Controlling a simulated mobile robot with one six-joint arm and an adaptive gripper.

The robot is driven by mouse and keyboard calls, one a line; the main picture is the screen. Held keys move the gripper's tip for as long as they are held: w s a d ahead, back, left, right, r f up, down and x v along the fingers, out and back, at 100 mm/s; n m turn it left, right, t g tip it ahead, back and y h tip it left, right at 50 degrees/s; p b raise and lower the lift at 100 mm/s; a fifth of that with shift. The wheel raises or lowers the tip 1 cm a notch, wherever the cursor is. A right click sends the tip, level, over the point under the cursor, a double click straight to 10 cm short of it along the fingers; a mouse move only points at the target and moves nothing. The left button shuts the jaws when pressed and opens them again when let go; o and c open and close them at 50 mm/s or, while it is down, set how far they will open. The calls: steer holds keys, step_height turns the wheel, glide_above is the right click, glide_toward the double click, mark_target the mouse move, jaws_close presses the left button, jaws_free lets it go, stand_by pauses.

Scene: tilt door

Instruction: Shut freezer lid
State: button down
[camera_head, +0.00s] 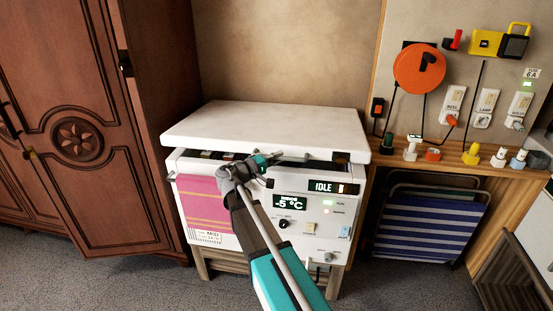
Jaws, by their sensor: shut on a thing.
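The white chest freezer (310,232) stands against the wall on a wooden stand. Its thick white lid (270,122) is slightly raised at the front, with a dark gap between lid and body through which some contents show at the left. My gripper (284,157) is at the middle of the lid's front edge, shut on what looks like the lid's handle. My arm hides part of the freezer's front. The exact contact at the fingertips is small and partly hidden.
A pink striped cloth (203,205) hangs on the freezer's front left. A wooden wardrobe (80,120) stands at the left. A wooden shelf (450,152) with plugs and a folded striped chair (425,225) are at the right. The front panel display (327,187) reads IDLE.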

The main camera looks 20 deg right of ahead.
steer(key=f+b, duration=0.1)
steer(key=f, duration=0.1)
steer(key=f+b, duration=0.4)
steer(key=shift+s+a, duration=0.1)
steer(key=shift+s, duration=0.15)
steer(key=c, duration=0.7)
jaws_free()
steer(key=shift+s+r, duration=0.1)
steer(key=shift+c, duration=0.2)
steer(key=shift+o, duration=0.7)
